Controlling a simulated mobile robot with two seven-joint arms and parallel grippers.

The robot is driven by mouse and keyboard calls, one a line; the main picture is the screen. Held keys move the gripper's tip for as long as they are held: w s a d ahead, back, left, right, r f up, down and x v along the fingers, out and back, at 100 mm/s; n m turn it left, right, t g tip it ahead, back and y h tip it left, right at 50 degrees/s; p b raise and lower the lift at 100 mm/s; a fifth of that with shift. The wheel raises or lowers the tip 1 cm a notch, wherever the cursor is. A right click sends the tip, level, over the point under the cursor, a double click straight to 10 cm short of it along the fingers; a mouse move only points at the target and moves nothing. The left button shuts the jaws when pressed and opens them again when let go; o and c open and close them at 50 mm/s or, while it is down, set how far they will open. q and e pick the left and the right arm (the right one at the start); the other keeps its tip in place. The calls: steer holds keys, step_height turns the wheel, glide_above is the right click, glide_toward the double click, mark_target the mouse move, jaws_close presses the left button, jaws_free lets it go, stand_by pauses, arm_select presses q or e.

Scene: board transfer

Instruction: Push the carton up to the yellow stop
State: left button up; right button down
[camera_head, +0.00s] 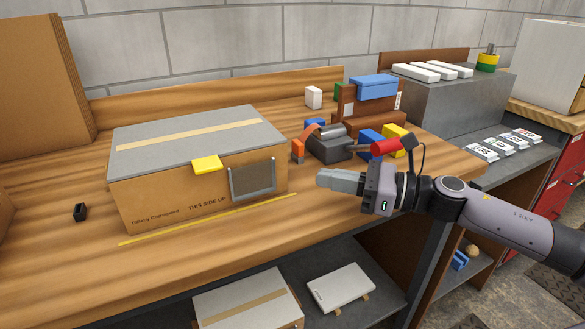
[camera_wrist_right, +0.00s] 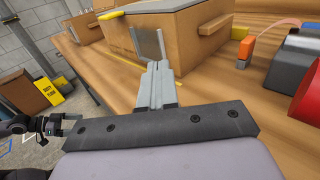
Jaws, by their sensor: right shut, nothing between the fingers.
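The carton (camera_head: 150,190) stands on the wooden bench (camera_head: 330,215), with a grey top, tan tape and a grey-framed panel on its front. A yellow piece (camera_head: 206,163) sits at its top front edge. A yellow strip (camera_head: 210,219) runs along the bench before it; I cannot tell which yellow thing is the stop. My right gripper (camera_head: 321,179) is shut and empty, right of the carton with a small gap in the head view. In the right wrist view its fingertips (camera_wrist_right: 158,68) overlap the carton's front (camera_wrist_right: 185,40). My left gripper (camera_wrist_right: 78,124) seems to show small there, its jaws unclear.
Right of the carton stand an orange piece (camera_head: 298,150), a dark device (camera_head: 330,146), a red cylinder (camera_head: 385,147) and a blue box (camera_head: 374,86). A small black block (camera_head: 80,212) lies left. The bench's front strip is mostly clear. Boxes sit on the shelf below.

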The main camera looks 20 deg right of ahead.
mark_target(275, 167)
steer(key=p+x, duration=0.2)
steer(key=x, duration=0.3)
steer(key=shift+w+a+r, duration=0.15)
steer(key=shift+w+a, duration=0.05)
steer(key=shift+a, duration=0.1)
steer(key=shift+p+x, duration=0.3)
steer(key=shift+x, duration=0.5)
steer(key=shift+w+a, duration=0.4)
steer(key=shift+a, duration=0.1)
steer(key=shift+d, duration=0.1)
